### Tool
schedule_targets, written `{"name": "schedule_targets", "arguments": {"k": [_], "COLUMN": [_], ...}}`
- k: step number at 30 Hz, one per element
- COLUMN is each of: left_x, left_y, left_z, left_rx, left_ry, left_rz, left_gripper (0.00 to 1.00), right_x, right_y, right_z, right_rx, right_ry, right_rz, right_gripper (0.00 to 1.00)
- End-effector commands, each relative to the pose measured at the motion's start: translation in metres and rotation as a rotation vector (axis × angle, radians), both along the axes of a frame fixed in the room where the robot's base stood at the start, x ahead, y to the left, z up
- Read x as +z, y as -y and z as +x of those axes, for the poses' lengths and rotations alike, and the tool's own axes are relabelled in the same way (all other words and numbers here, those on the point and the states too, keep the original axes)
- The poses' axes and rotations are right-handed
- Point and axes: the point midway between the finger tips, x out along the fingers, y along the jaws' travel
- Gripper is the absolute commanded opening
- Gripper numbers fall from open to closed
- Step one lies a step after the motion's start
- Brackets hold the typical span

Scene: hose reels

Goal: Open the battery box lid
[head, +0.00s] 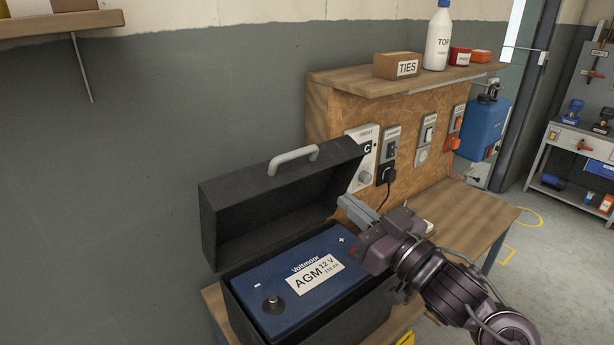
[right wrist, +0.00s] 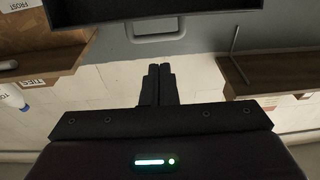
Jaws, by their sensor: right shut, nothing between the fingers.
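The battery box (head: 375,312) is a black case on the wooden bench. Its lid (head: 228,200) stands swung up and back toward the wall, with a grey handle (head: 293,158) on its upper side. A blue AGM battery (head: 330,246) shows inside the box. My right gripper (head: 345,204) is shut and empty, just in front of the lid's right side and above the battery's right end. In the right wrist view its fingers (right wrist: 160,72) are together, and the lid's dark edge (right wrist: 150,10) and handle (right wrist: 156,36) show beyond them. My left gripper is not in view.
A chipboard panel (head: 330,115) with switches and sockets stands behind the box at the right. Its shelf (head: 345,80) carries a ties box (head: 398,65) and a white bottle (head: 438,38). The bench top (head: 470,205) right of my arm is mostly clear.

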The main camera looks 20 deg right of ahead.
Motion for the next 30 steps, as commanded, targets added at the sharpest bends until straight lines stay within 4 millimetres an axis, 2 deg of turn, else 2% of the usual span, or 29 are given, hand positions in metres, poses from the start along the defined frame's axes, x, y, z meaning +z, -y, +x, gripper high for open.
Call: {"name": "schedule_targets", "arguments": {"k": [1, 12, 14, 30], "left_x": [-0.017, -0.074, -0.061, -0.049], "left_y": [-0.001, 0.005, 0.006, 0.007], "left_z": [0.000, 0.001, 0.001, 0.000], "left_rx": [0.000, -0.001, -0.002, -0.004], "left_ry": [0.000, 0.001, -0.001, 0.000], "left_rz": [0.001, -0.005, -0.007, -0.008], "left_gripper": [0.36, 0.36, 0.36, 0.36], "right_x": [-0.007, -0.003, 0.009, 0.023], "right_y": [-0.001, -0.003, -0.005, -0.032], "right_z": [0.002, 0.011, 0.020, 0.094], "right_rx": [0.003, -0.022, -0.023, -0.023], "right_ry": [0.005, 0.014, 0.010, 0.010], "right_rz": [-0.007, -0.007, 0.002, 0.003], "right_gripper": [0.00, 0.00, 0.00, 0.00]}}
